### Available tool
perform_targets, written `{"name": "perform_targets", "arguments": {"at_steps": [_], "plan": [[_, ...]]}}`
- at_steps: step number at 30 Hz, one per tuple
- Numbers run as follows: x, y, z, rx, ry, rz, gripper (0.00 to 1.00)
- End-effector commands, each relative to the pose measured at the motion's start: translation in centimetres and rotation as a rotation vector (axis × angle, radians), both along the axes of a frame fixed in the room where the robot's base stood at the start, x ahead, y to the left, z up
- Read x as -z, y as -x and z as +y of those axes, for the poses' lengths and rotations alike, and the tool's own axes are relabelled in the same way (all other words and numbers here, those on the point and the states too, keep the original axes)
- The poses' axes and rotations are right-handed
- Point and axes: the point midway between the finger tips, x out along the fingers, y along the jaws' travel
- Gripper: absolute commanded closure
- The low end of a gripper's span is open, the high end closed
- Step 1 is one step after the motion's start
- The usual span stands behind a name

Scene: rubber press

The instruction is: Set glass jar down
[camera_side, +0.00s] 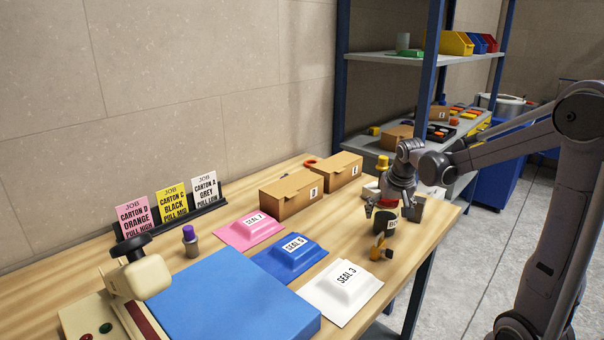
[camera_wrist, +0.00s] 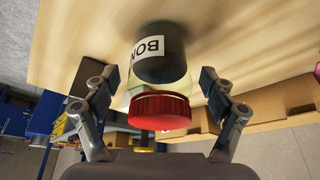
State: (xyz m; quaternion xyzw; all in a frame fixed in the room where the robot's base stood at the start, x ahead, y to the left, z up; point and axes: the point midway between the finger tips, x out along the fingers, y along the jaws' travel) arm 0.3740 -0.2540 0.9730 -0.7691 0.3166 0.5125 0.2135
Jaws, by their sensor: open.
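The glass jar has dark contents, a white label reading "BON" and a red lid. In the wrist view the jar (camera_wrist: 172,55) is between the two fingers, with its red lid (camera_wrist: 160,110) nearest the camera. My gripper (camera_wrist: 156,82) is open, with a visible gap between each finger and the jar. In the side view the jar (camera_side: 384,224) appears upright on the wooden table near its right end, with my gripper (camera_side: 384,205) over it. The upper part of the jar is hidden there by the gripper. Its base appears to be on the wood.
The white SEAL 3 pad (camera_side: 341,290) lies to the left. The table's right edge is close.

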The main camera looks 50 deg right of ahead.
Motion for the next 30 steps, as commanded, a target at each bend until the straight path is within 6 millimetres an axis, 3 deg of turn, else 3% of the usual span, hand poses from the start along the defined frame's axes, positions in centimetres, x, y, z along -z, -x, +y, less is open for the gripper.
{"name": "perform_targets", "arguments": {"at_steps": [12,23,26,30], "plan": [[-6.3,2.0,1.9,0.0,0.0,0.0,0.16],[-9.0,2.7,3.0,-0.009,0.001,-0.002,0.16],[-9.0,2.7,4.9,-0.064,0.007,-0.013,0.16],[-8.2,2.9,10.8,-0.245,0.029,-0.057,0.16]]}}
